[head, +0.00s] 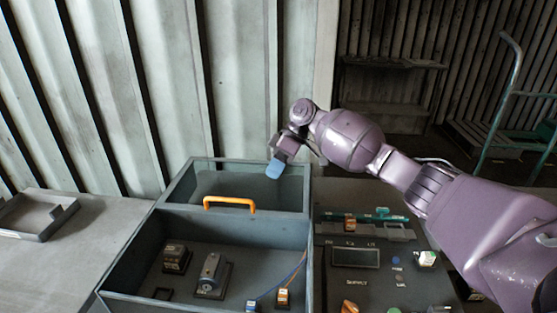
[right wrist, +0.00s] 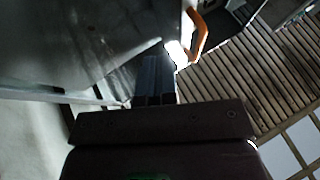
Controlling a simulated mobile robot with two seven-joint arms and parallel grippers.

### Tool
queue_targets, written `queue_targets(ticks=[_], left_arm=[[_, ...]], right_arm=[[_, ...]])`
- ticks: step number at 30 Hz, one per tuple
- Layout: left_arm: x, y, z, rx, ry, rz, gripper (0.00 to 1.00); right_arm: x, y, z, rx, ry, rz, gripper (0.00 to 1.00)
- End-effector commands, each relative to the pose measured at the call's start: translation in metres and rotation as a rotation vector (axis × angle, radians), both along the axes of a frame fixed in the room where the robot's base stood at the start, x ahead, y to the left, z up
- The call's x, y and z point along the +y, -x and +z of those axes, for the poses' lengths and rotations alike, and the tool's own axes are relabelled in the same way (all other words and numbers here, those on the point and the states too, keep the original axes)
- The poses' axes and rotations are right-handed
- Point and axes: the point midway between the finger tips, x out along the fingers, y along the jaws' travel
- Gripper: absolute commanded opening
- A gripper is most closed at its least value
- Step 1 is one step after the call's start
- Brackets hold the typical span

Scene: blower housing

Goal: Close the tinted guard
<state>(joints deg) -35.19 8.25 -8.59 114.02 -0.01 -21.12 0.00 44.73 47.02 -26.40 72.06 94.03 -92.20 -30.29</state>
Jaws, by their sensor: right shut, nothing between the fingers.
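The tinted guard (head: 250,185) is a see-through dark panel at the back of the grey blower housing (head: 125,270). An orange handle (head: 229,203) runs along its front edge. The front part of the housing is uncovered and its inside parts show. My right gripper (head: 275,168) has blue fingers, shut and empty, over the back right part of the guard, behind and right of the handle. I cannot tell whether they touch the panel. The right wrist view shows the blue fingers (right wrist: 155,80) with the orange handle (right wrist: 198,38) beyond them. My left gripper is not in view.
Inside the housing are a grey motor-like part (head: 211,272), a dark block (head: 175,257) and connectors with wires. A control panel (head: 355,258) stands right of it. A shallow grey tray (head: 38,218) lies on the left bench. A ribbed wall (head: 160,90) stands close behind.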

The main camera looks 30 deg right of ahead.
Motion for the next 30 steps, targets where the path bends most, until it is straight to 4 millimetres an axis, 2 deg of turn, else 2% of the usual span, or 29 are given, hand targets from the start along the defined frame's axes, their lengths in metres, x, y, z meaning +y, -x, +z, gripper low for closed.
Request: queue_targets(ticks=[9,18,30], left_arm=[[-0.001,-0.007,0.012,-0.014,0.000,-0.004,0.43],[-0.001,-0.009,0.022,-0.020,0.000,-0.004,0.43],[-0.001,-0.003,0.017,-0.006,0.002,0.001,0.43]], right_arm=[[0.034,0.006,-0.041,0.001,0.000,0.002,0.00],[0.055,0.028,-0.039,-0.001,0.001,0.000,0.00],[0.058,0.031,-0.040,-0.001,0.001,0.000,0.00]])
